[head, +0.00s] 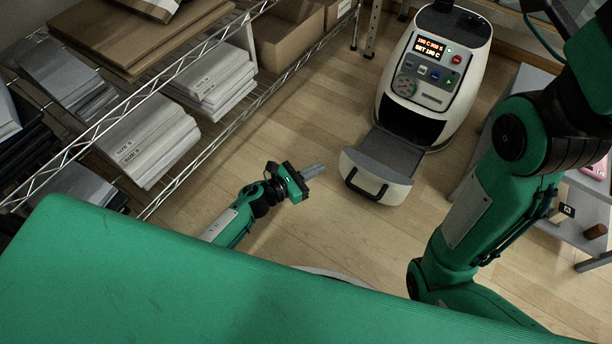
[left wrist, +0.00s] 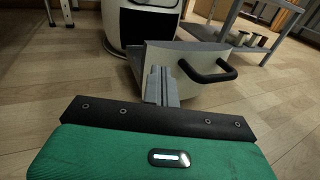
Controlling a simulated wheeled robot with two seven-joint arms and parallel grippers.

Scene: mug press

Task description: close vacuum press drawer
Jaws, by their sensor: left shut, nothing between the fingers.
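The vacuum press (head: 436,62) is a cream and dark machine with a lit display, standing on the floor at the upper right of the head view. Its drawer (head: 375,178) is pulled out toward me, with a black handle (head: 366,185) on its front. The drawer front also shows in the left wrist view (left wrist: 195,82). My left gripper (head: 314,170) is shut and empty, left of the drawer front, with its fingers pointing toward it. In the left wrist view the fingers (left wrist: 158,85) overlap the drawer's left edge; I cannot tell whether they touch. My right gripper is not in view.
A wire shelf (head: 215,125) with stacked packages and cardboard boxes stands at the left. A grey table (head: 590,210) with small items is at the right, partly behind my right arm. The wooden floor around the drawer is clear.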

